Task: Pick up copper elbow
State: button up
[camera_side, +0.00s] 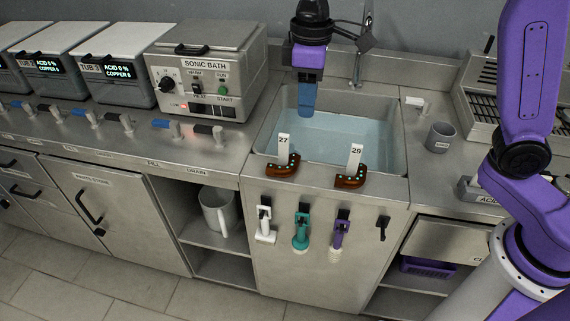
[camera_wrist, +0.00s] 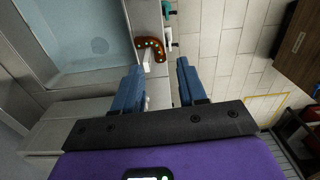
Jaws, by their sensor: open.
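Two brown copper elbows with small green dots sit on the front rim of the sink in the side view. The left elbow (camera_side: 282,170) has an upright white tag marked 27, and the right elbow (camera_side: 350,181) has one marked 29. My gripper (camera_side: 307,112) is above the sink, behind and above the elbows, with its blue fingers pointing down. In the wrist view my gripper (camera_wrist: 160,65) is open and empty. One elbow (camera_wrist: 152,46) with its white tag shows beyond the fingertips, apart from them. I cannot read which tag it is.
The sink basin (camera_side: 390,130) holds water. White, teal (camera_side: 301,232) and purple handled tools hang on the sink front below the elbows. A sonic bath (camera_side: 208,66) stands left of the sink. A grey mug (camera_side: 440,137) stands on the counter right.

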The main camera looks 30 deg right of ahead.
send_over(286, 150)
jog(key=shift+m, duration=0.3)
notch_tip(286, 150, down, 12)
jog(key=shift+r, duration=0.1)
jog(key=shift+w+d+f, duration=0.1)
jog(key=shift+w+f, duration=0.05)
jog(key=shift+f, duration=1.25)
jog(key=shift+w+d+f, duration=0.1)
jog(key=shift+f, duration=1.25)
grip_shut()
